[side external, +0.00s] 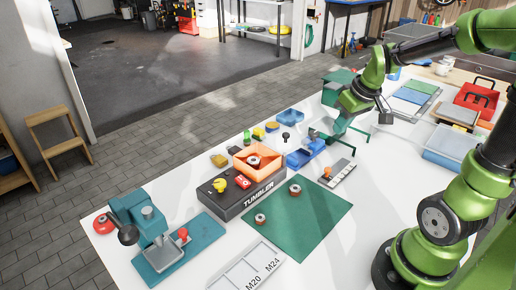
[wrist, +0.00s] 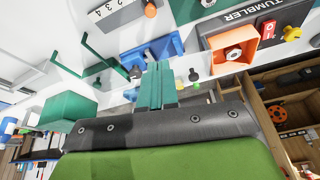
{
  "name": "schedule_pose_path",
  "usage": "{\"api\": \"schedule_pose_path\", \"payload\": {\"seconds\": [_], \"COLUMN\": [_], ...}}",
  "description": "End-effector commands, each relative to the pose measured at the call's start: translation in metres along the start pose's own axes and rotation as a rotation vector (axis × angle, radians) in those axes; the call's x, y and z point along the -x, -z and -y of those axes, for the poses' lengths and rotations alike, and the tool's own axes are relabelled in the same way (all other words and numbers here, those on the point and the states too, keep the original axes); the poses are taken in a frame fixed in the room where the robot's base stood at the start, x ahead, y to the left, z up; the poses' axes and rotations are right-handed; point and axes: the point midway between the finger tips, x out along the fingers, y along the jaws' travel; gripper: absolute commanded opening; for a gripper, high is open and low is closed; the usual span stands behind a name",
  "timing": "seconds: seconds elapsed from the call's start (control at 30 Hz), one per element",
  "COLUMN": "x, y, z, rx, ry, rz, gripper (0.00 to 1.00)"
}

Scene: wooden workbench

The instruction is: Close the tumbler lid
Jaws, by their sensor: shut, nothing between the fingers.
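The tumbler (side external: 250,195) is a dark box with "TUMBLER" on its front, and it also shows at the top right of the wrist view (wrist: 262,14). An open orange square bin (side external: 259,160) sits on it with a round red-and-metal part inside; the bin also shows in the wrist view (wrist: 236,60). I cannot make out a separate lid. A yellow knob (side external: 219,184) and a red switch (side external: 243,182) are on its top. My gripper (wrist: 158,68) has its teal fingers together and empty, apart from the tumbler.
A blue device (side external: 305,153) and a numbered rack (side external: 338,172) stand close to the tumbler. A green bracket (wrist: 95,55) is left of my fingers. A green mat (side external: 298,222) holds round parts. A teal press (side external: 150,235) stands at the left.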

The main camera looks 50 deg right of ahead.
Motion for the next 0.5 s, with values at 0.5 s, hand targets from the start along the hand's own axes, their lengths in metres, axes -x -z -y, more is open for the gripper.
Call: {"api": "schedule_pose_path", "payload": {"seconds": [0.5], "x": [-0.066], "y": [0.002], "z": [0.001], "rx": [0.086], "ry": [-0.001], "rz": [-0.004], "gripper": [0.0]}}
